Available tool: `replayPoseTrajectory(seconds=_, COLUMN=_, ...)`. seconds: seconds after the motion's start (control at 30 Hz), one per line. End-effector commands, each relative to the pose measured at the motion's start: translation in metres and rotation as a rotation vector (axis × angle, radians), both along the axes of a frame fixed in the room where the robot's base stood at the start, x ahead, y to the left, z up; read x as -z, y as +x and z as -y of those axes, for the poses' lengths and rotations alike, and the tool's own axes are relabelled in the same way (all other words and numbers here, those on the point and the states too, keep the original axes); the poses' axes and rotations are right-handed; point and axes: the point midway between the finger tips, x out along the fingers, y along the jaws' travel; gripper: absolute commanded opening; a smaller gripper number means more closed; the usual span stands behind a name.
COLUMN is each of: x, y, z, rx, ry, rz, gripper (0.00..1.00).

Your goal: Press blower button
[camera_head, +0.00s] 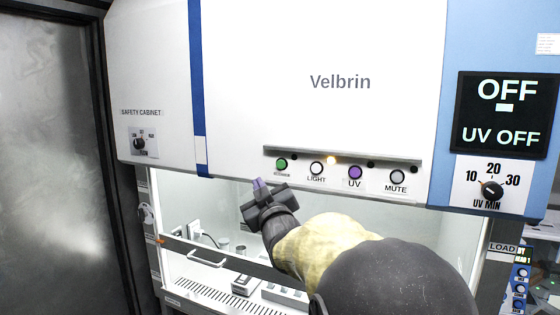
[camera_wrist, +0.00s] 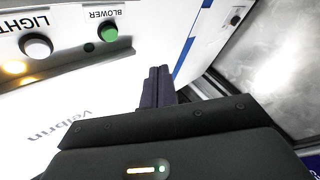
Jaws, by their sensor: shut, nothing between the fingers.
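The blower button (camera_head: 281,164) is a green round button at the left end of the button row on the white safety cabinet (camera_head: 330,80). In the wrist view the green button (camera_wrist: 108,33) sits under the label "BLOWER", left of and beyond my fingertips. My gripper (camera_head: 259,184) is shut and empty, with its fingertips just below and left of the green button in the head view. The fingers also show in the wrist view (camera_wrist: 158,76), apart from the button as far as I can tell. The exact depth gap is hard to judge.
To the right of the green button are the white light button (camera_head: 317,168), the purple UV button (camera_head: 355,172) and the white mute button (camera_head: 397,177). A lit yellow lamp (camera_head: 331,160) is above them. The display (camera_head: 507,115) reads "OFF" and "UV OFF". The cabinet opening lies below.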

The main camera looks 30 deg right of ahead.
Motion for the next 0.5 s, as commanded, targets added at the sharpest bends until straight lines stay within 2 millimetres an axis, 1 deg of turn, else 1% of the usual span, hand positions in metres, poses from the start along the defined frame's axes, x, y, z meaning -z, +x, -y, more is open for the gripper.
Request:
replayPoseTrajectory(seconds=0.03, x=-0.0096, y=-0.0006, z=0.0020, rx=0.001, ry=-0.014, rz=0.025, gripper=0.00)
replayPoseTrajectory(seconds=0.1, x=-0.0150, y=-0.0015, z=0.0030, rx=0.002, ry=-0.025, rz=0.044, gripper=0.00)
replayPoseTrajectory(seconds=0.5, x=-0.0153, y=-0.0002, z=0.0062, rx=0.006, ry=-0.025, rz=0.044, gripper=0.00)
